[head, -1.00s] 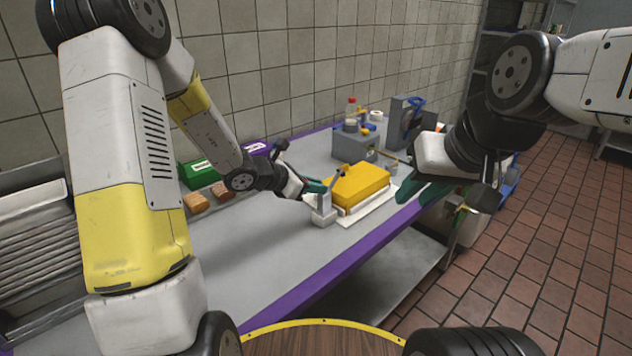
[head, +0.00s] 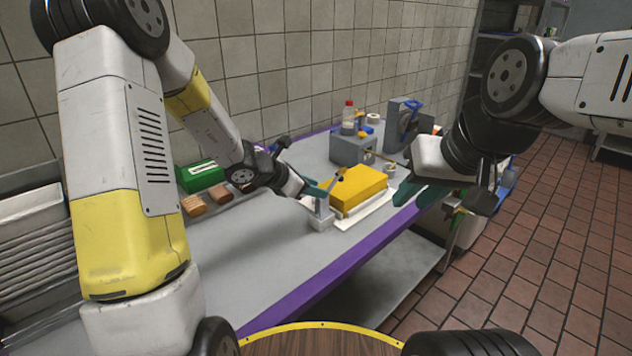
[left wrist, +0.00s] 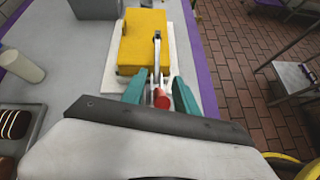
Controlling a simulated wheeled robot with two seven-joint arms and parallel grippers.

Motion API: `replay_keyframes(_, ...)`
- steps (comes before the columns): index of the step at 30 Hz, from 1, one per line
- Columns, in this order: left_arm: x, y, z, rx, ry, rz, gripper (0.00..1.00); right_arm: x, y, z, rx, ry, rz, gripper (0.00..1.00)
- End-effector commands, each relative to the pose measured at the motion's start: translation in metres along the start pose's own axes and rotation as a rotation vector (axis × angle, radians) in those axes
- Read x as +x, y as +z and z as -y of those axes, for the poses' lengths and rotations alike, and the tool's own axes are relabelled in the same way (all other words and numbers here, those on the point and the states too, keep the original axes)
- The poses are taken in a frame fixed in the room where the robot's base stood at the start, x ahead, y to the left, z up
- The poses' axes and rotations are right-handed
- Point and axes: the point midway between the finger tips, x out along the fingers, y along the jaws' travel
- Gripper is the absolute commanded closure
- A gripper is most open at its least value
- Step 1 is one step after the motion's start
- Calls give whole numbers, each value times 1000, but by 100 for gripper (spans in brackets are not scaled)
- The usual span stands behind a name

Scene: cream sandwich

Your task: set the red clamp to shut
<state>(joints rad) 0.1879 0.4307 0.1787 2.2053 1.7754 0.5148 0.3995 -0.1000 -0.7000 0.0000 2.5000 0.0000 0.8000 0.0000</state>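The red clamp shows in the left wrist view as a red part (left wrist: 161,98) and a metal lever reaching over a yellow block (left wrist: 141,48). In the head view its upright and pale base (head: 321,221) stand at the block's near left side, partly behind my fingers. My left gripper (head: 317,189) is at the clamp; in the left wrist view its teal fingers (left wrist: 158,90) are apart, one on each side of the red part, with gaps visible. My right gripper (head: 413,193) hangs to the right of the block, apart from it; its finger opening is unclear.
The block sits on a white board (head: 366,213) on the grey table with a purple edge (head: 310,289). A grey machine (head: 352,150) and a slicer-like device (head: 397,125) stand behind. A green box (head: 203,176) and brown bars lie left. The near tabletop is clear.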

Motion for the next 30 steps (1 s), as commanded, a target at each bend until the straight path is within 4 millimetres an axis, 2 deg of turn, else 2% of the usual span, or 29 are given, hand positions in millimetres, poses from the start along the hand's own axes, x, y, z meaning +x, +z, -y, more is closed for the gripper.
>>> replay_keyframes(7, -8, 0, -1, 0, 2, 1, 64, 0, 0, 0, 0, 0, 0, 72)
replay_keyframes(15, -54, 0, -1, 2, 3, 0, 64, 0, 0, 0, 0, 0, 0, 72)
replay_keyframes(19, -70, 0, -1, 1, 4, 0, 64, 0, 0, 0, 0, 0, 0, 72)
replay_keyframes(24, -78, 0, 0, 0, 0, 0, 64, 0, 0, 0, 0, 0, 0, 72)
replay_keyframes(30, -78, 0, 0, 0, -1, 0, 64, 0, 0, 0, 0, 0, 0, 72)
